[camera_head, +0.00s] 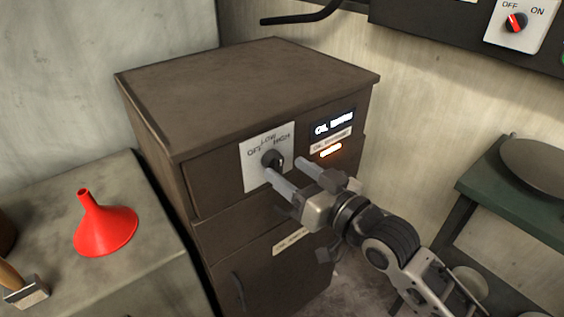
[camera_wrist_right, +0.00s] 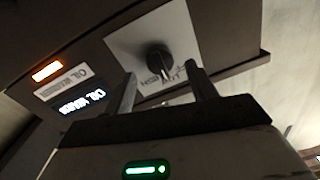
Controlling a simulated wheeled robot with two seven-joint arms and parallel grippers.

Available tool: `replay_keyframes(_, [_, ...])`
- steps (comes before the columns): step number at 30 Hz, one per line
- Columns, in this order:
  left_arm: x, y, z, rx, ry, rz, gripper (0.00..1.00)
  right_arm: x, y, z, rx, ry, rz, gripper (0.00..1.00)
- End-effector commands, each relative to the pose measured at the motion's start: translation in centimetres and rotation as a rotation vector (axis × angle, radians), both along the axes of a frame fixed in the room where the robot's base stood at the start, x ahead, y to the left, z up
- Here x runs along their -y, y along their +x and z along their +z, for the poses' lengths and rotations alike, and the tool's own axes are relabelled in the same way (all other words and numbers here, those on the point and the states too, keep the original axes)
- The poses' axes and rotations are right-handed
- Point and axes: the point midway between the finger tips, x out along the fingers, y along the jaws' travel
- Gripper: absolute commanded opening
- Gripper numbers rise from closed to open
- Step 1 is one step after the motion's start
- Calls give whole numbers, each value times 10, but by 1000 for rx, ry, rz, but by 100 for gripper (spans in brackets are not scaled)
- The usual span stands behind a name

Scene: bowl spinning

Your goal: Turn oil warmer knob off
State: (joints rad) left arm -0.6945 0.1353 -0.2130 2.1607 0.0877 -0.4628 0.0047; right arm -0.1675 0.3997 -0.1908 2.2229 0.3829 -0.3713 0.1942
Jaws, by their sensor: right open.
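The black oil warmer knob (camera_head: 271,158) sits on a white plate (camera_head: 255,180) marked OFF, LOW and HIGH on the front of a dark brown cabinet (camera_head: 245,95). The knob also shows in the right wrist view (camera_wrist_right: 158,57), its ridge toward the HIGH lettering, though the exact setting is hard to tell. My right gripper (camera_head: 284,167) is open in front of the plate. In the right wrist view its two fingers (camera_wrist_right: 161,76) stand apart, either side of the knob's line; contact is not visible. My left gripper is not in view.
An orange indicator (camera_head: 330,151) glows beside a lit display (camera_head: 333,122). A red funnel (camera_head: 104,225) stands on the grey counter at left. A green shelf (camera_head: 500,190) with a pan (camera_head: 535,165) is at right. Another panel with a red knob (camera_head: 516,22) is above.

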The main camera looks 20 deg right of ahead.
Motion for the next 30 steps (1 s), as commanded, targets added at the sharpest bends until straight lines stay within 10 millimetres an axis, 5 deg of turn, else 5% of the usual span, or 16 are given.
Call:
replay_keyframes(6, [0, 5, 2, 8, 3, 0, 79, -10, 23, 1, 1, -1, 0, 57])
replay_keyframes(17, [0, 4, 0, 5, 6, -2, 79, -12, 27, 0, 0, -1, 0, 57])
replay_keyframes(22, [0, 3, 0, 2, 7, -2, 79, -12, 27, 0, 0, -1, 0, 13])
replay_keyframes(30, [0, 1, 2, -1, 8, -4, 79, -12, 27, 0, 4, -15, 0, 12])
